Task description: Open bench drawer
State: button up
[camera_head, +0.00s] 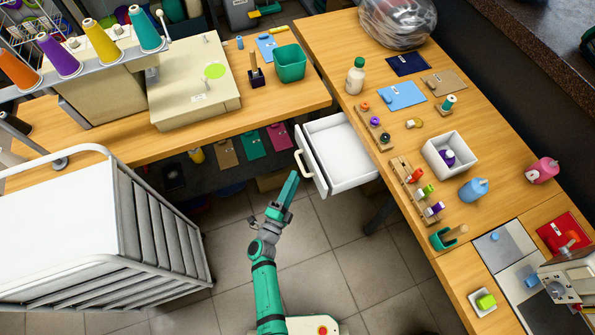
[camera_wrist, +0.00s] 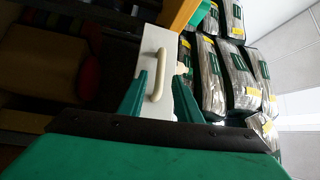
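The white bench drawer (camera_head: 338,150) is pulled out from under the right wooden bench, and its inside looks empty. Its cream bar handle (camera_head: 301,164) is on the front panel, facing left. My gripper (camera_head: 292,178) is just below the handle in the head view, its green fingers pointing up toward it. In the wrist view, the handle (camera_wrist: 158,75) stands between my two spread green fingers (camera_wrist: 159,92), with gaps on both sides. The drawer front (camera_wrist: 155,40) is white behind it. My gripper is open; touch with the handle cannot be made out.
The right bench (camera_head: 400,130) carries bottles, spools and a white box (camera_head: 449,155). A sewing machine (camera_head: 195,85) stands on the left bench. A white rack (camera_head: 100,235) stands lower left. Several bagged comforters (camera_wrist: 235,75) show in the wrist view. Tiled floor around my arm is clear.

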jog(key=v, duration=0.6)
jog(key=shift+w+d, duration=0.1)
dwell(0.4)
jog(key=s+r+n+g+y, duration=0.1)
jog(key=s+r+n+y, duration=0.3)
jog(key=s+r+n, duration=0.5)
jog(key=s+d+r+n+g+y, duration=0.1)
jog(key=s+r+n+y, duration=0.3)
jog(key=s+r+n, duration=0.6)
jog(key=s+n, duration=0.2)
jog(key=s, duration=0.6)
jog(key=shift+s+d+r+n+y, duration=0.25)
jog(key=shift+s+r+n+y, duration=0.1)
jog(key=shift+s+n+y, duration=0.05)
